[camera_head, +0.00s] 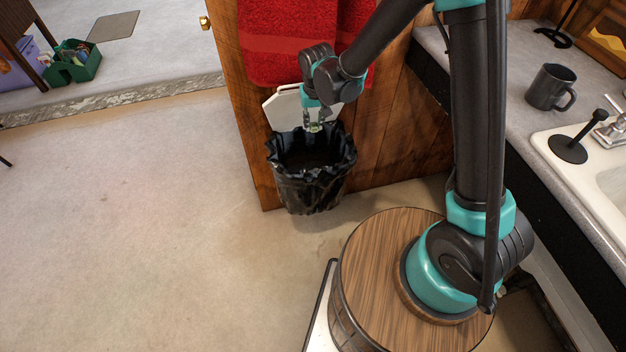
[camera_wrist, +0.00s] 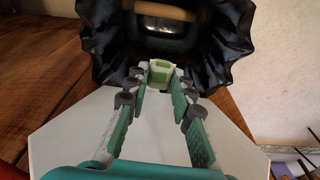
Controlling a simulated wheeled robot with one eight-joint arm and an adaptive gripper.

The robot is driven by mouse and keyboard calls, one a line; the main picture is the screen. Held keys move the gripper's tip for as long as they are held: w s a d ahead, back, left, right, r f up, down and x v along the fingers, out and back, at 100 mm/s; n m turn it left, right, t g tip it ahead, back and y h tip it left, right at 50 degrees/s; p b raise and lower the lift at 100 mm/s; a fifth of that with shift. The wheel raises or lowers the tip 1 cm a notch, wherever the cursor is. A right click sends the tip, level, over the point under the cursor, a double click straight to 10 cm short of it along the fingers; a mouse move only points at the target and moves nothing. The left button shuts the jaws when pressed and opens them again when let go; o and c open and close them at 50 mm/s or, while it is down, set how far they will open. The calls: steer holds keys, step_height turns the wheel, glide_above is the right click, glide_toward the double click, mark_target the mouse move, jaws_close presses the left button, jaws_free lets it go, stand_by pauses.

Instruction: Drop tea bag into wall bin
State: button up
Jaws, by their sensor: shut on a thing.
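The wall bin (camera_head: 312,190) has a black plastic liner and stands at the wooden panel, its mouth facing up. Its liner (camera_wrist: 105,45) also fills the top of the wrist view. My gripper (camera_head: 314,126) is over the back part of the bin's mouth. In the wrist view my gripper (camera_wrist: 160,84) is shut on the tea bag (camera_wrist: 161,72), a small white and green packet held between the fingertips. The tea bag lies against the view of the dark bin opening. The bin's inside is mostly dark, with a brownish patch low in it.
A white panel (camera_head: 283,109) stands up behind the bin, close to my gripper. A red towel (camera_head: 285,40) hangs above. To the right are a counter with a dark mug (camera_head: 551,87) and a sink (camera_head: 608,178). Open floor lies to the left.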

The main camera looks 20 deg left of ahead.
steer(key=shift+f, duration=1.15)
steer(key=o, duration=0.8)
steer(key=shift+c, duration=0.2)
steer(key=shift+s+r, duration=0.1)
step_height(320, 180, up, 12)
steer(key=s, duration=0.1)
steer(key=shift+s+d, duration=0.25)
steer(key=shift+d, duration=0.15)
steer(key=shift+f, duration=0.2)
